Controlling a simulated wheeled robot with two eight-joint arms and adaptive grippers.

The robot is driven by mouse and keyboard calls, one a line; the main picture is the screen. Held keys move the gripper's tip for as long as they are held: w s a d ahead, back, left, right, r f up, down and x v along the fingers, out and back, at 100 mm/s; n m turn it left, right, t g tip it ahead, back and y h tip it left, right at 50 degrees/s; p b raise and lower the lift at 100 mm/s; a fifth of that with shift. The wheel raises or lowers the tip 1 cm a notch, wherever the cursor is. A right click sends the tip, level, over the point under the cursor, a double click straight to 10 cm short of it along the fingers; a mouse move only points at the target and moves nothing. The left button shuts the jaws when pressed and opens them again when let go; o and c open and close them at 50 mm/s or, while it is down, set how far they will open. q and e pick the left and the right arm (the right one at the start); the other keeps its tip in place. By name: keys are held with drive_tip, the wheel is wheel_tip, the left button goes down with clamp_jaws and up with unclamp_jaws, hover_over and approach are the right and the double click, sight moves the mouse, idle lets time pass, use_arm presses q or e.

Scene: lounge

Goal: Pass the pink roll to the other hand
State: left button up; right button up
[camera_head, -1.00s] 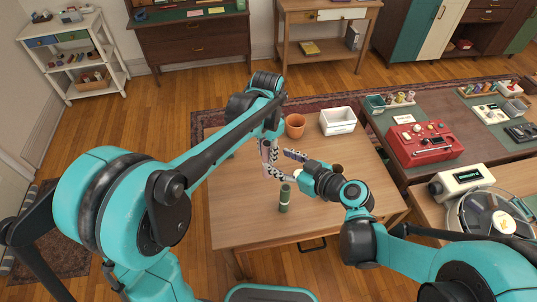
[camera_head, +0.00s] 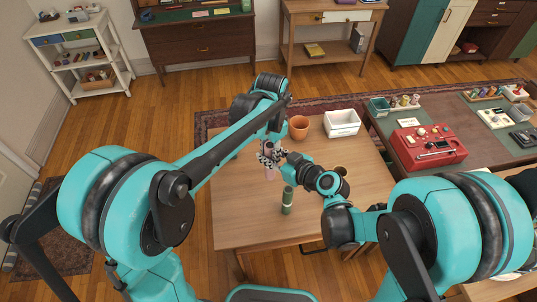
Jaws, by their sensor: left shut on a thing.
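The pink roll (camera_head: 269,173) is held upright over the wooden table, its lower part showing below the fingers. My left gripper (camera_head: 267,152) comes down from above and is shut on the pink roll. My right gripper (camera_head: 273,158) reaches in from the right, with its fingertips at the roll just below or beside the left fingers. The two grippers overlap in the view, so I cannot tell whether the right fingers are open or touch the roll. The roll's upper part is hidden by fingers.
A green cylinder (camera_head: 287,200) stands on the wooden table (camera_head: 240,225) just in front of the grippers. An orange pot (camera_head: 299,127) and a white bin (camera_head: 342,123) stand at the back. A red case (camera_head: 428,146) is on the right table. The table's front left is clear.

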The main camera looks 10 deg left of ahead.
use_arm(q)
drive_tip(key=o, duration=1.2)
drive_tip(key=shift+w+d, duration=0.15)
drive_tip(key=shift+o, duration=0.2)
drive_tip(key=shift+r, duration=0.1)
wheel_tip(320, 180, up, 11)
drive_tip(key=shift+r, duration=0.3)
drive_tip(key=shift+s+a+r, duration=0.1)
drive_tip(key=shift+s+a, duration=0.25)
drive_tip(key=shift+a, duration=0.05)
drive_tip(key=s+a+f+n+t, duration=0.3)
drive_tip(key=s+a, duration=0.3)
drive_tip(key=s, duration=0.2)
drive_tip(key=s+a+f+n+t, duration=0.4)
drive_tip(key=s+a+f+n, duration=0.1)
drive_tip(key=s+a+n, duration=0.1)
drive_tip(key=shift+s+a+f, duration=0.2)
drive_tip(key=shift+s+f, duration=0.1)
drive_tip(key=shift+s, duration=0.55)
